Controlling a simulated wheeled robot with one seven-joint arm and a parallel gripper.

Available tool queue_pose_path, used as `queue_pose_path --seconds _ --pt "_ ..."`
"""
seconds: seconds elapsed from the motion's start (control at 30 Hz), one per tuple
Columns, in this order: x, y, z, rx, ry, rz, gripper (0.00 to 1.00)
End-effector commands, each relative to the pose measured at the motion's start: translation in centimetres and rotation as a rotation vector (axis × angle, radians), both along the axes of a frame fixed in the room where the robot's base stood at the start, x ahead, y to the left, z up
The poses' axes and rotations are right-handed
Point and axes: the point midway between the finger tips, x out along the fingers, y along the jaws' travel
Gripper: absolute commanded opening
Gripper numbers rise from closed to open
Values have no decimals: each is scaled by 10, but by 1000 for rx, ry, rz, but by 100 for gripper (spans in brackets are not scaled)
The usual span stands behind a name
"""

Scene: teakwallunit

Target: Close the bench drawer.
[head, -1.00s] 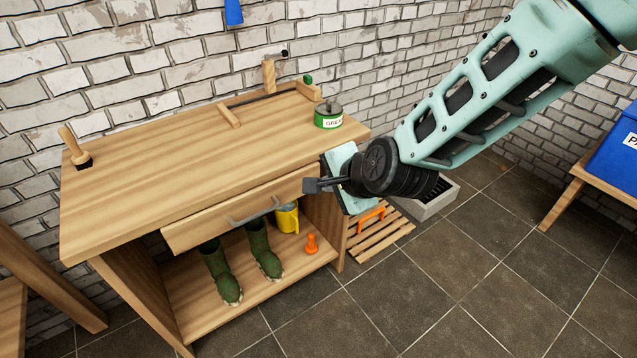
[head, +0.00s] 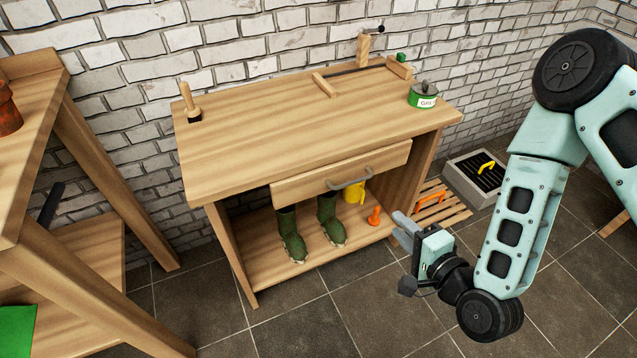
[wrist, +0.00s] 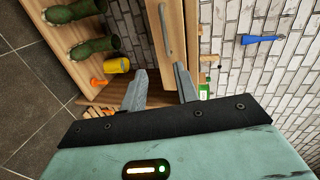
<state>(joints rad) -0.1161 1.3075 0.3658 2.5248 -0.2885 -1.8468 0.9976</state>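The wooden bench (head: 250,130) stands against the brick wall. Its drawer (head: 305,182) sits under the front edge of the top and seems to stand out slightly; how far is hard to tell. A grey bar handle (head: 350,180) is on its front. My gripper (head: 398,228) is low, in front of and right of the drawer, apart from the handle. In the wrist view the two fingers of my gripper (wrist: 160,85) are spread with nothing between them. The drawer front (wrist: 173,15) and handle (wrist: 165,35) show beyond the fingertips.
Green boots (head: 290,235), a yellow mug (head: 354,190) and an orange object (head: 374,215) are on the lower shelf. A green tin (head: 422,96) is on top. A slatted pallet (head: 440,208) and grey crate (head: 470,180) lie right. Another wooden table (head: 95,160) is left. Floor in front is clear.

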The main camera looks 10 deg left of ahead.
Motion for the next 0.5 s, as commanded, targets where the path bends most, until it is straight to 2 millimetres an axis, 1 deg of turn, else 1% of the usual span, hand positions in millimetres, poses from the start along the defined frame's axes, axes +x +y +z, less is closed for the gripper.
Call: queue_pose_path --seconds 0.03,0.17,0.27,0.5 --pt "-5 -6 2 19 1 -16 30" --pt "-7 -12 5 47 -13 -33 30" --pt "-4 -10 4 51 -17 -34 30" --pt "13 2 -4 49 -20 -32 30"
